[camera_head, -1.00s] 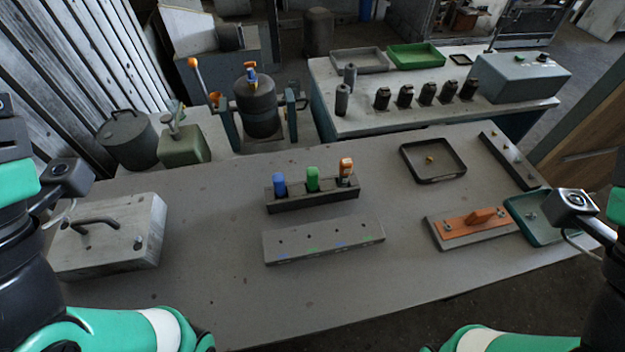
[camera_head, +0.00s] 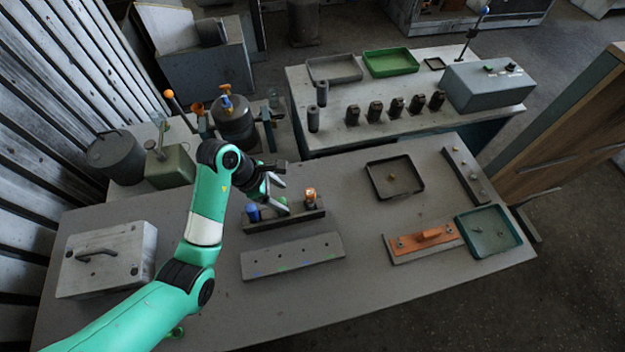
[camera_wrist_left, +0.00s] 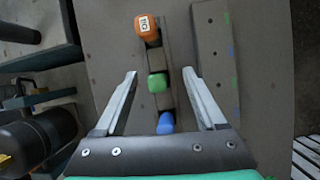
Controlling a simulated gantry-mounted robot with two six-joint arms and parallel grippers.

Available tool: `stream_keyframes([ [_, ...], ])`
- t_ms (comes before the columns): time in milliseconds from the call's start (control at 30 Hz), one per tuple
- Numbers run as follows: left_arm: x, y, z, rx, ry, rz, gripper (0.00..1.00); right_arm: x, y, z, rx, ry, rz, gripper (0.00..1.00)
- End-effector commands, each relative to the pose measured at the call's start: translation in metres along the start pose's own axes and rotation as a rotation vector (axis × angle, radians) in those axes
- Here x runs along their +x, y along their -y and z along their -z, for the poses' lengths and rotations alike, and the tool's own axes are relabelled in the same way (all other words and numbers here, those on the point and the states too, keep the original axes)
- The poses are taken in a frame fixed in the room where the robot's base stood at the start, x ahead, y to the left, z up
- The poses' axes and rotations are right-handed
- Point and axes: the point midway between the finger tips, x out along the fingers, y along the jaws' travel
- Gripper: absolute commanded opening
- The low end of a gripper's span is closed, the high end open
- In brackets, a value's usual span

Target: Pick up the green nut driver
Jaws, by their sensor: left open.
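The green nut driver (camera_head: 283,203) stands in a dark holder block (camera_head: 262,226), between a blue-handled driver (camera_head: 253,212) and an orange-handled driver (camera_head: 310,195). My left gripper (camera_head: 280,190) is open above the holder, and its fingers partly hide the green handle in the head view. In the left wrist view the green handle (camera_wrist_left: 157,83) lies between the open fingertips (camera_wrist_left: 160,74), with the orange handle (camera_wrist_left: 147,27) beyond and the blue handle (camera_wrist_left: 165,123) nearer the palm. The fingers do not visibly touch the green handle. My right gripper is not in view.
A grey block with holes (camera_head: 292,257) lies in front of the holder. A lidded grey box (camera_head: 106,262) is at left. The front tabletop is clear.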

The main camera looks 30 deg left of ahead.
Motion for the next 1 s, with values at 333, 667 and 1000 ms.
stream_keyframes([
  [333, -0.032, -0.007, 0.034, -0.117, -0.029, 0.011, 0.72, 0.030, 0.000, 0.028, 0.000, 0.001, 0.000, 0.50],
  [667, 0.022, -0.005, 0.035, -0.113, -0.028, 0.013, 0.72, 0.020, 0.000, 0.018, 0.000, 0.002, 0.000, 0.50],
  [1000, 0.044, -0.007, 0.034, -0.113, -0.027, 0.010, 0.72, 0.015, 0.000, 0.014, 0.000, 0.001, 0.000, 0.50],
])
